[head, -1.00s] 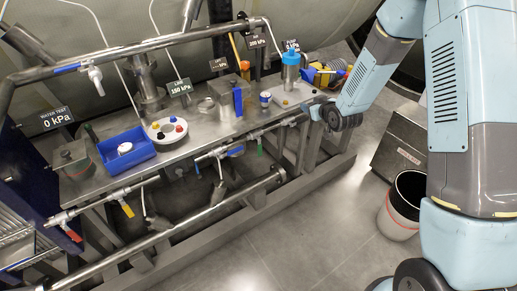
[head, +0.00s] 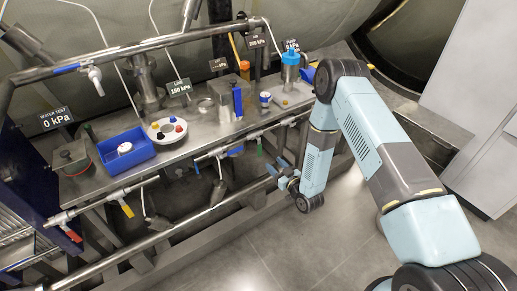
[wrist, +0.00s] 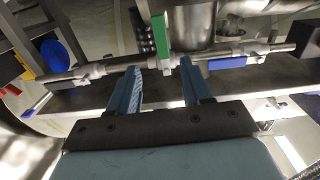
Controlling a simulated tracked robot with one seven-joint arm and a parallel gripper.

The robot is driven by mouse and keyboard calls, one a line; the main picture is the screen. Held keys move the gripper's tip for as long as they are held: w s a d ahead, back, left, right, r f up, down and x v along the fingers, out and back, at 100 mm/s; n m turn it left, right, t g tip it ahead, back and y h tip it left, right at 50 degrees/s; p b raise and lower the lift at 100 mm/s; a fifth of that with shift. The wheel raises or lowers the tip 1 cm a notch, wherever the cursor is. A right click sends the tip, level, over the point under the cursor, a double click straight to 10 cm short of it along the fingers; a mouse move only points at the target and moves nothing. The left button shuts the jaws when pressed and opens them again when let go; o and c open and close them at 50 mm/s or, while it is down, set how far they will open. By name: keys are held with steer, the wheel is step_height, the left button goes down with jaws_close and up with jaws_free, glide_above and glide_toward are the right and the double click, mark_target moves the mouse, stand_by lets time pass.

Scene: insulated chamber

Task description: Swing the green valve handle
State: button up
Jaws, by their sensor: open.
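The green valve handle (wrist: 161,33) stands upright on a horizontal metal pipe in the wrist view. In the head view it is a small green bar (head: 259,144) below the bench's front edge. My gripper (wrist: 159,82) is open, with its two blue fingers pointing toward the pipe. The handle lines up with the gap between the fingers, just beyond the tips, and nothing is held. In the head view my gripper (head: 280,174) is low in front of the pipe, right of and below the green handle.
A blue valve handle (wrist: 237,62) lies along the same pipe. The head view shows yellow (head: 127,208) and red (head: 70,233) handles at the left, and a lower rail (head: 205,216). The bench top (head: 205,122) holds a blue tray (head: 127,158). Open floor lies in front.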

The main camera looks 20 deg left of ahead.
mark_target(260, 150)
steer(key=x, duration=1.3)
steer(key=shift+a, duration=0.35)
jaws_close()
